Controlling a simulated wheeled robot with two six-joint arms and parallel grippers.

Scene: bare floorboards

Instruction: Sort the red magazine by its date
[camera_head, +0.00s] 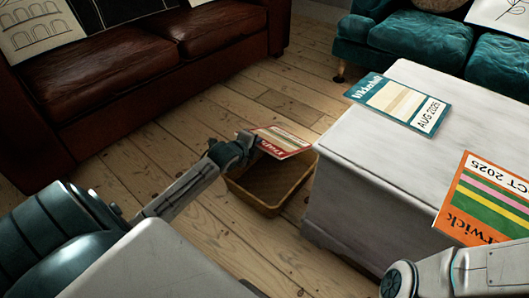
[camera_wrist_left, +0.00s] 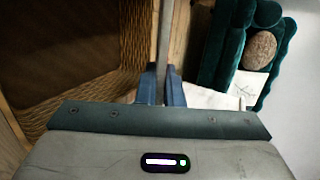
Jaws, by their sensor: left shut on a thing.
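The red magazine (camera_head: 283,140) is held by my left gripper (camera_head: 250,143) above the wicker basket (camera_head: 252,198) on the floor, left of the white table. Its title faces up in part, but I cannot read a date on it. In the left wrist view the magazine (camera_wrist_left: 166,38) shows almost edge-on between the two blue fingers of the left gripper (camera_wrist_left: 162,88). The basket's woven wall (camera_wrist_left: 95,98) is at the left there. The part of the basket's inside that I see looks empty. My right gripper is not in view; only part of my right arm shows.
The white table (camera_head: 350,195) holds a teal magazine marked AUG 2025 (camera_head: 400,102) and an orange one marked OCT 2025 (camera_head: 490,200). A brown leather sofa (camera_head: 130,75) stands at the left, a teal sofa (camera_head: 425,35) at the back right. Floorboards are clear between them.

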